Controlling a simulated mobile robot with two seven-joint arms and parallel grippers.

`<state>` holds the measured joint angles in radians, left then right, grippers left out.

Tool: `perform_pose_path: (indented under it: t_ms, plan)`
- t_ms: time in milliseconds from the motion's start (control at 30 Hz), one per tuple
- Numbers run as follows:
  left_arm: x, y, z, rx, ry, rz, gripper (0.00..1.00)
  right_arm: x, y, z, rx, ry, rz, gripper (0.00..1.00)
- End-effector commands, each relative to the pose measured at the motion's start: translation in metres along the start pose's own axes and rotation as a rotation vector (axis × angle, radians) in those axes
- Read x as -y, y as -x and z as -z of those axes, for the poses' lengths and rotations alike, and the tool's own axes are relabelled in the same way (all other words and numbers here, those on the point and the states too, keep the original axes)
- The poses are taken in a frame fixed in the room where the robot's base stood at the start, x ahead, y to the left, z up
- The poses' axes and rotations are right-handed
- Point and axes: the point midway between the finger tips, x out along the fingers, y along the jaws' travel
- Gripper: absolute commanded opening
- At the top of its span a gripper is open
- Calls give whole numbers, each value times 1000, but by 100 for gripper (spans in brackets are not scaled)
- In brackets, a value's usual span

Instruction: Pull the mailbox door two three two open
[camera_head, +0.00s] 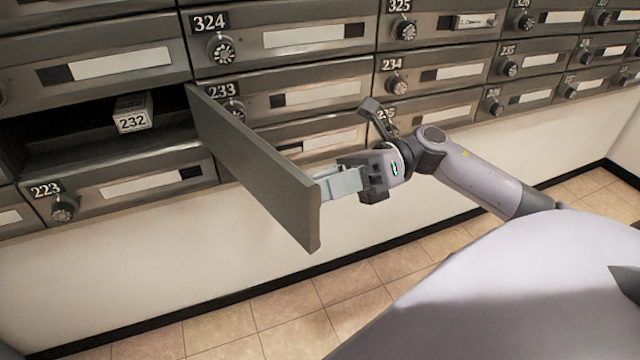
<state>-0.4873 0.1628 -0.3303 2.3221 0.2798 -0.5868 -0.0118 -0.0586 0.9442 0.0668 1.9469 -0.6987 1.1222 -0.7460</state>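The mailbox door (262,165) of box 232 stands swung out from the wall of boxes, hinged at its far edge beside box 233. Behind it the compartment (70,140) is open and dark, with a small block labelled 232 (132,113) inside. My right gripper (328,188) is at the door's outer end, on its right side. Its fingertips touch or sit just behind the door's edge and are partly hidden by it, so I cannot tell whether they grip it. My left gripper is not in view.
Closed mailboxes surround the opening, including box 223 (120,192) below, box 324 (285,38) above and box 233 (315,85) to the right, with protruding round dials. The tiled floor (330,300) below is clear.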

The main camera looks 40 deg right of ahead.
Motion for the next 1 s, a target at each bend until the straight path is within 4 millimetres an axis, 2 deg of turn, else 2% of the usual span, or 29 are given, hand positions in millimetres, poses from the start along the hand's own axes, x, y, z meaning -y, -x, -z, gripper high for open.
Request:
perform_pose_path:
  t_ms: [33, 67, 100, 167, 467, 567, 900, 1000]
  plan:
    - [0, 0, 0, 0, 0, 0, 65, 9, 4, -5, 22, 3, 36, 0]
    - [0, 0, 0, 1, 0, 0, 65, 9, 4, -5, 22, 3, 36, 0]
    - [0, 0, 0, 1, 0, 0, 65, 9, 4, -5, 22, 3, 35, 56]
    - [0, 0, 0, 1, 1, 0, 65, 8, 4, -5, 22, 2, 34, 75]
    - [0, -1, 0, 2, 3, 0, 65, 6, 3, -3, 18, -1, 26, 77]
    - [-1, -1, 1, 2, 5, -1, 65, 6, 8, -3, 17, -3, 26, 77]
    - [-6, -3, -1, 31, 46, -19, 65, 6, 59, -4, 20, -3, 30, 77]
    - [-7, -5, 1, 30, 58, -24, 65, 6, 69, -4, 19, 0, 29, 77]
